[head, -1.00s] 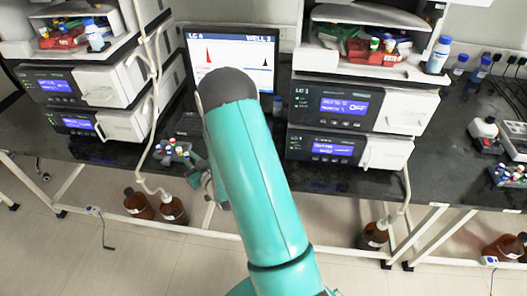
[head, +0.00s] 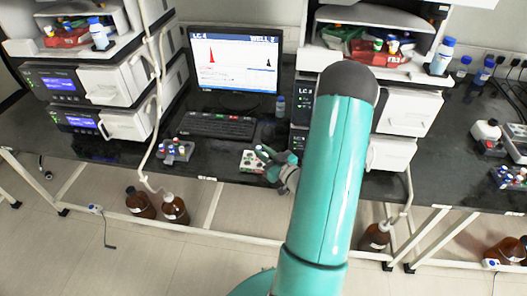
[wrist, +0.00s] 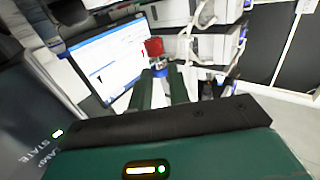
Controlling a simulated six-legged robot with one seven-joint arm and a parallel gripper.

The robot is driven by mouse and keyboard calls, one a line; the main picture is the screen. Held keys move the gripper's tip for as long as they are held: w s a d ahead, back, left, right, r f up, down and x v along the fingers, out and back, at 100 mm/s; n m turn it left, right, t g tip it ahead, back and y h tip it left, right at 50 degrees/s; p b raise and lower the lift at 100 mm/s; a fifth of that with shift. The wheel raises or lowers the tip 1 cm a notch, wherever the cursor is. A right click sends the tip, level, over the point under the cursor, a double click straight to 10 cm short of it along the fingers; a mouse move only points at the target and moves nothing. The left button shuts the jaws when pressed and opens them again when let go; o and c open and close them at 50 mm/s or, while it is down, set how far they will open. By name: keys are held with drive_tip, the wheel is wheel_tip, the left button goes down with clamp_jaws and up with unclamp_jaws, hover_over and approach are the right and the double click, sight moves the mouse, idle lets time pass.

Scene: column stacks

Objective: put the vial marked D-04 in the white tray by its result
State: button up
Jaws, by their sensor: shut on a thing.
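My gripper (head: 268,154) is low over the bench, close to the right side of a small white tray (head: 246,154) with green and red patches, in front of the keyboard. In the wrist view my gripper (wrist: 161,82) is shut on a small vial (wrist: 159,70) with blue on it. A red item (wrist: 153,47) shows just past the fingertips; I cannot tell whether it belongs to the vial. No D-04 mark is readable. The monitor (head: 233,65) shows "LC 4", "WELL 2", a tall red peak and a smaller dark peak.
A rack of several vials (head: 175,150) stands left of the tray. The keyboard (head: 216,125) lies behind it. Instrument stacks stand at left (head: 75,100) and right (head: 408,110). A small bottle (head: 280,105) stands by the monitor. Bare bench lies between rack and tray.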

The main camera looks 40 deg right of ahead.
drive_tip(key=shift+f, duration=1.7)
drive_tip(key=shift+s+f, duration=0.1)
drive_tip(key=shift+f, duration=1)
idle(0.4)
drive_tip(key=o, duration=0.8)
drive_tip(key=shift+o, duration=0.2)
drive_tip(key=s, duration=1.3)
drive_tip(key=shift+s+a, duration=0.3)
drive_tip(key=shift+s, duration=0.1)
